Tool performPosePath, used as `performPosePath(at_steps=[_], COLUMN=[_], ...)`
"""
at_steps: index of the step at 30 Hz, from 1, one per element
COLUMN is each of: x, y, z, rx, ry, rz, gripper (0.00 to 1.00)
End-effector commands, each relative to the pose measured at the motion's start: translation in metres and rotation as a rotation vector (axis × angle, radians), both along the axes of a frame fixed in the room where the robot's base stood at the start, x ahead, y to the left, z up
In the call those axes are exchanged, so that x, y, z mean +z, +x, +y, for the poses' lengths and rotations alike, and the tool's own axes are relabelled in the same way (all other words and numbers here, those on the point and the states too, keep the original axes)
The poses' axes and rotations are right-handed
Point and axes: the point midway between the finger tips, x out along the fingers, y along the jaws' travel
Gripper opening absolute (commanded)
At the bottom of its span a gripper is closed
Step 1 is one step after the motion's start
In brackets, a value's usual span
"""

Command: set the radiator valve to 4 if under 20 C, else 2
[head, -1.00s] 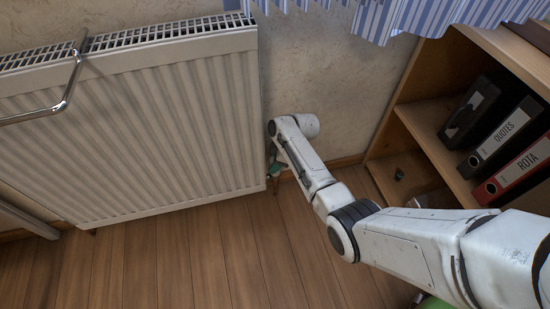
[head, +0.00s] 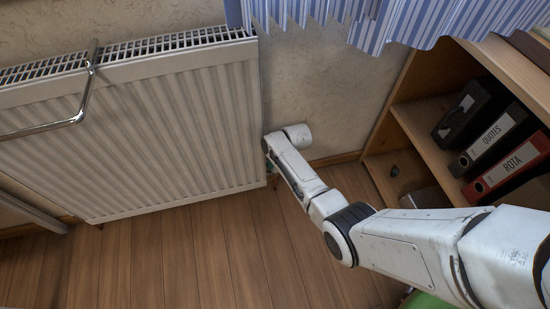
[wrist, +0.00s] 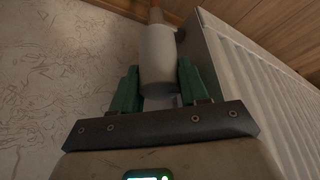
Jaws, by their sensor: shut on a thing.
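The white radiator (head: 130,130) hangs on the wall at the left of the head view; its side edge (wrist: 222,60) is at the right of the wrist view. The valve head (wrist: 158,58), a pale smooth cylinder, stands between the green fingers of my gripper (wrist: 158,90), with a copper-coloured pipe end (wrist: 156,14) beyond it. My gripper is shut on the valve head. No number on the valve is readable. In the head view, my arm hides the valve and nearly all of my gripper. No thermometer or temperature reading shows.
A metal rail (head: 84,100) is hooked over the radiator. A wooden shelf unit (head: 408,118) with several binders stands at the right, close to my arm. A striped curtain (head: 345,20) hangs above. The wood floor (head: 190,255) below is clear.

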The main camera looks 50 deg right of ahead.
Motion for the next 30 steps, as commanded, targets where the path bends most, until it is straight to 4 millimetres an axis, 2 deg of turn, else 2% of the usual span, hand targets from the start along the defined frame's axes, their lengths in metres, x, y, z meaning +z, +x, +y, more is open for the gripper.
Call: performPosePath(at_steps=[11,12,18,19,30], x=[-0.0029,-0.003,-0.0018,-0.0016,0.0031], y=[-0.0034,-0.0035,-0.002,-0.0018,0.0014], z=[0.0007,0.0007,0.0005,0.0006,0.0019], rx=[-0.002,-0.002,-0.002,-0.002,0.0], ry=[0.0,0.001,0.0,0.0,0.001], rz=[0.009,0.009,0.005,0.005,-0.001], gripper=[0.14,0.47,0.66,0.69,0.69])
